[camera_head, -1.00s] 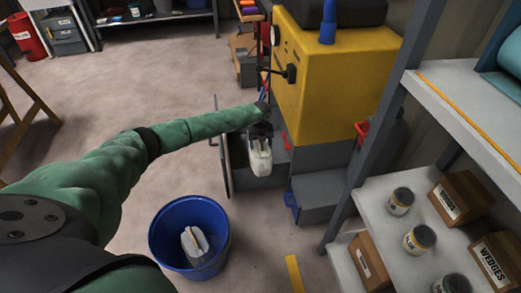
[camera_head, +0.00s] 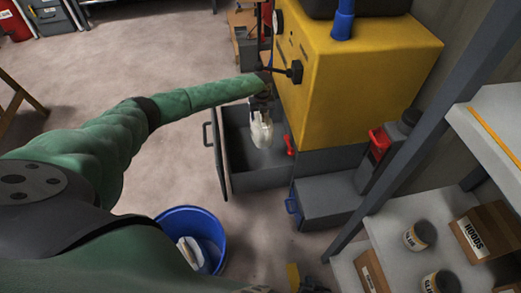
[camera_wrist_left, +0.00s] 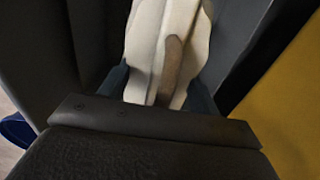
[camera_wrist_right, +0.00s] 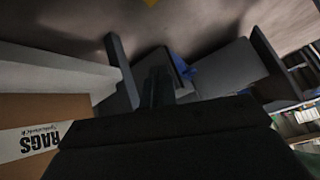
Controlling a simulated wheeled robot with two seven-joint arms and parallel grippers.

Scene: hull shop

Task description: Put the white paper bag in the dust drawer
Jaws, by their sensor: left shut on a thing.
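The white paper bag (camera_head: 261,133) hangs from my left gripper (camera_head: 263,108), whose arm reaches in from the left. In the left wrist view the bag (camera_wrist_left: 150,40), off-white with a brown patch, sits between the two fingers (camera_wrist_left: 160,92). The dust drawer (camera_head: 262,180) is a grey open box pulled out under the yellow machine. The bag is over the drawer's opening in the head view; its exact height is unclear. In the right wrist view my right gripper (camera_wrist_right: 160,88) has its fingers together with nothing seen between them.
The yellow machine (camera_head: 350,75) stands just right of the drawer. A blue bucket (camera_head: 188,212) with another whitish item (camera_head: 190,252) stands on the floor in front. A shelf with cans and boxes (camera_head: 483,228) is at right.

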